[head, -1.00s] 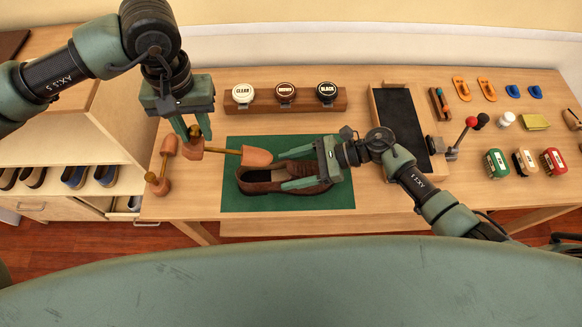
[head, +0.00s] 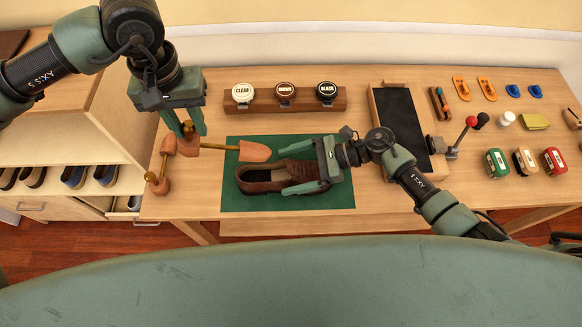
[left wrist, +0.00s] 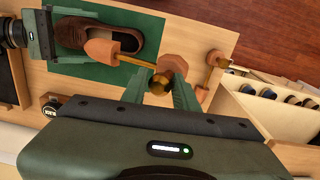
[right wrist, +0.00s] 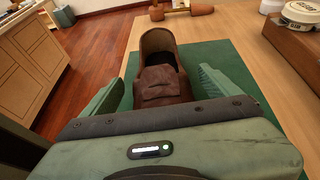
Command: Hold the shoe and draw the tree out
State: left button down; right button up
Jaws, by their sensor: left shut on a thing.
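The brown shoe (head: 262,178) lies on the green mat (head: 340,200), its opening free of any tree. My left gripper (head: 190,134) is shut on the heel end of a wooden shoe tree (head: 254,151). The tree's brass rod points right, with its toe piece over the mat's upper left, apart from the shoe in the head view. The tree also shows in the left wrist view (left wrist: 103,52). My right gripper (head: 306,168) is open, its fingers either side of the shoe's toe half. The right wrist view shows gaps beside the shoe (right wrist: 163,85).
A second shoe tree (head: 158,183) lies at the table's left end. Polish tins in a wooden rack (head: 285,106) stand behind the mat. A dark-topped board (head: 403,115), brushes and bottles fill the right side. A shoe shelf (head: 60,150) stands at the left.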

jog(key=v, duration=1.2)
